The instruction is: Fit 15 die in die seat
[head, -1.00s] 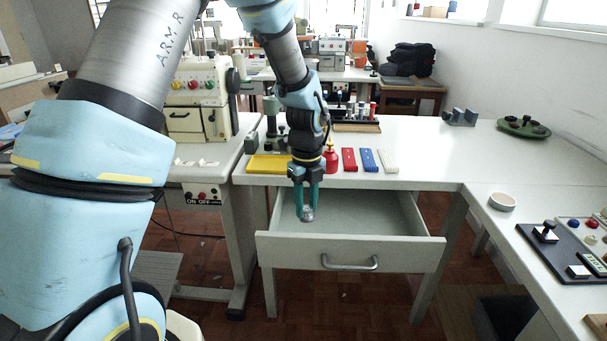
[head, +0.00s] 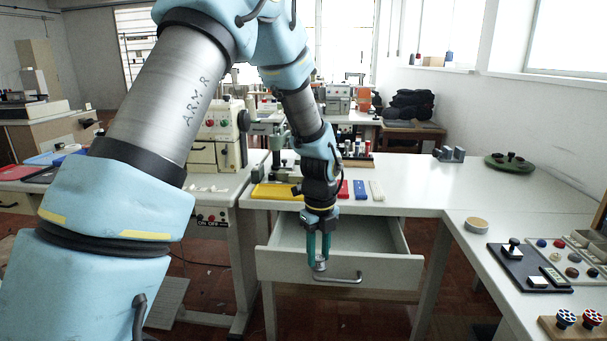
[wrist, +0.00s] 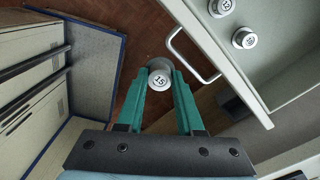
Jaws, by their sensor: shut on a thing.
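My gripper (head: 319,262) has long green fingers shut on a small round silver die (head: 320,266). In the wrist view the held die (wrist: 160,80) shows a white top marked 15, facing the camera between the fingertips. My gripper hangs point down at the front of the open drawer (head: 290,267), left of its handle. In the wrist view the floor lies behind the die. I cannot make out the die seat for certain; a grey-green press (head: 281,160) stands on the table behind, partly hidden by my arm.
Two other numbered dies (wrist: 244,38) lie in the drawer. The drawer handle (wrist: 194,56) sticks out close beside my fingers. A yellow tray (head: 275,192) and red, blue and white blocks (head: 360,190) lie on the table (head: 430,180).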

